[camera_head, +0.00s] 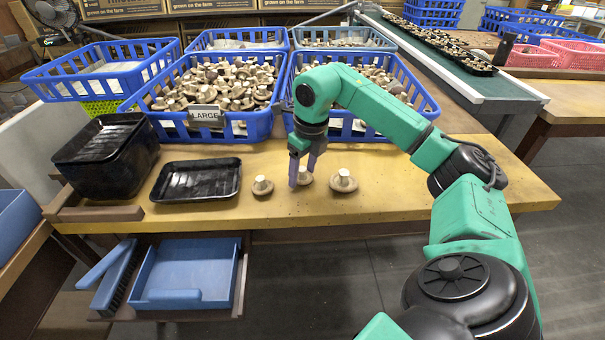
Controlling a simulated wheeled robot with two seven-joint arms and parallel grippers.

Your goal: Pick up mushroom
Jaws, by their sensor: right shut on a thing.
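Three mushrooms stand cap down, stems up, in a row on the yellow table: a left one (262,186), a middle one (307,177) and a right one (343,181). My right gripper (298,182) points down at the middle mushroom and is shut on it; its fingers hide part of it. The mushroom is at table height, and I cannot tell whether it touches the table. An empty black tray (197,180) lies flat to the left of the mushrooms. My left gripper is not in view.
Blue crates full of mushrooms stand behind, one labelled LARGE (206,115). A stack of black trays (106,157) stands at the left. A blue dustpan (188,274) and brush lie on a shelf below.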

